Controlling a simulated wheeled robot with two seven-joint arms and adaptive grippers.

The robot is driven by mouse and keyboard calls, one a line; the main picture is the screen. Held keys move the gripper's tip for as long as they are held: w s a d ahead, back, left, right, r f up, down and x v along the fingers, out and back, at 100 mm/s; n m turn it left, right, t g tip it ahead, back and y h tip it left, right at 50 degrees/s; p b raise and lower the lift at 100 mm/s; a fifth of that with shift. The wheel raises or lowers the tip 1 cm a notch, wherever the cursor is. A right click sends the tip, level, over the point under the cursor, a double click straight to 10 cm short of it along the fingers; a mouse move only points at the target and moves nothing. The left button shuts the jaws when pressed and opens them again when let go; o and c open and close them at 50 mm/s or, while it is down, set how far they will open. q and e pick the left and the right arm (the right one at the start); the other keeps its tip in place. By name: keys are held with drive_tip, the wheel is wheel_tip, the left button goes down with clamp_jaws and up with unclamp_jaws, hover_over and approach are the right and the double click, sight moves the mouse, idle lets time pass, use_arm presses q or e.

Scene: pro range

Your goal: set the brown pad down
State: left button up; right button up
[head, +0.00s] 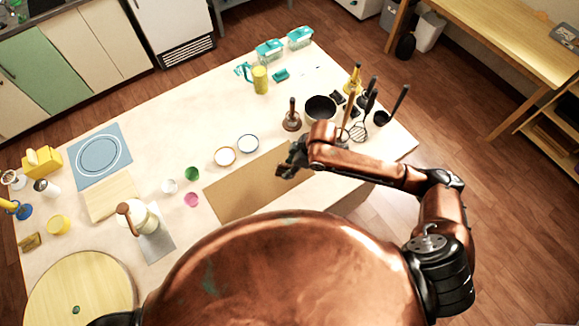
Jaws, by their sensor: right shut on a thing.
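The brown pad (238,187) is a flat tan-brown rectangle at the near side of the long pale table, in front of two small bowls. My right gripper (287,170) is at the pad's right part, and my right arm comes in over it from the right. The gripper is shut on the pad; its fingertips are small and dark here. I cannot tell whether the pad lies fully on the table or is slightly raised. Its near edge is partly hidden behind my copper body. My left gripper is not in view.
Two bowls (225,156) and small green (192,173) and pink (191,200) cups stand by the pad. The table's (180,115) middle back is clear.

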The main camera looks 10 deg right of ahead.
sight(291, 167)
drive_tip(key=w+f, duration=0.1)
drive_tip(key=w+d+f, duration=0.1)
drive_tip(key=f, duration=0.1)
drive_tip(key=shift+w+f, duration=0.3)
drive_tip(key=shift+w, duration=0.05)
wheel_tip(291, 167, down, 3)
drive_tip(key=shift+w+d+r+p, duration=0.1)
drive_tip(key=shift+w+p, duration=0.05)
drive_tip(key=shift+p, duration=0.55)
drive_tip(key=shift+f, duration=0.35)
drive_tip(key=shift+f, duration=0.15)
drive_tip(key=o, duration=1.1)
drive_tip(key=shift+c, duration=0.2)
drive_tip(key=b+v, duration=0.1)
drive_tip(key=v, duration=1.1)
